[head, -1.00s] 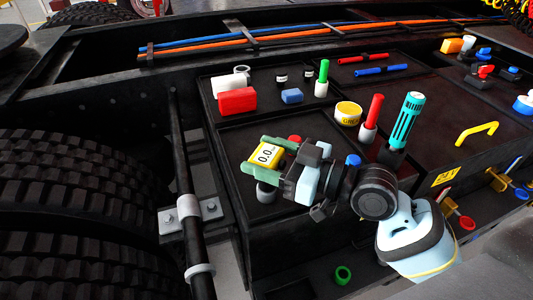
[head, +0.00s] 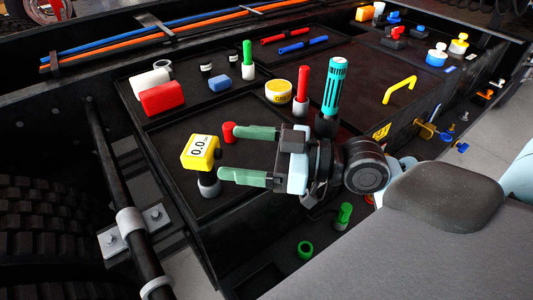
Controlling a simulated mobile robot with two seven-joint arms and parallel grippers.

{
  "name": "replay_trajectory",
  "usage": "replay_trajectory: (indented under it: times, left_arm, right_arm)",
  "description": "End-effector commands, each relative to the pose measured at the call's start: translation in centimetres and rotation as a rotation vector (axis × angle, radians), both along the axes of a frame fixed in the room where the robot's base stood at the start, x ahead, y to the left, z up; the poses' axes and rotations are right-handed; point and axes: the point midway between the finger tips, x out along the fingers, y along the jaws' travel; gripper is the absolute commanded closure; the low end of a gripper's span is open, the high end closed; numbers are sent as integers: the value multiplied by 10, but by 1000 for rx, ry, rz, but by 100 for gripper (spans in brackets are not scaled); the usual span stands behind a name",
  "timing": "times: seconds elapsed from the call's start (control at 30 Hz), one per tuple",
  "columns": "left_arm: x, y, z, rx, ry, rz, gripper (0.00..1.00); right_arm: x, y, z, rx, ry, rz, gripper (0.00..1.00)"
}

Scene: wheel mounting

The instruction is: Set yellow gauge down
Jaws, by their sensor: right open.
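The yellow gauge (head: 201,151), with a white face reading "0.0", stands on its dark grey stem at the left side of the near tray (head: 165,150). My right gripper (head: 233,153) is open, its two green fingers pointing left toward the gauge. The fingertips are apart, and the gauge lies just beyond them, not held. A small red-topped part (head: 228,132) shows near the upper fingertip. My left gripper is not in view.
A teal-handled tool (head: 335,85) stands near my right wrist. Large tyres fill the left edge.

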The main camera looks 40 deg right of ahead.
Motion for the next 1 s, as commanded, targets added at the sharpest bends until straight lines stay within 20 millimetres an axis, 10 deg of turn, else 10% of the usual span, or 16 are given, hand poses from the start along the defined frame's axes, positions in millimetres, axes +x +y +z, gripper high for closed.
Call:
replay_trajectory:
  times: [1.0]
  left_arm:
    - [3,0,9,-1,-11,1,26]
  right_arm:
    - [-32,-32,2,0,-1,2,22]
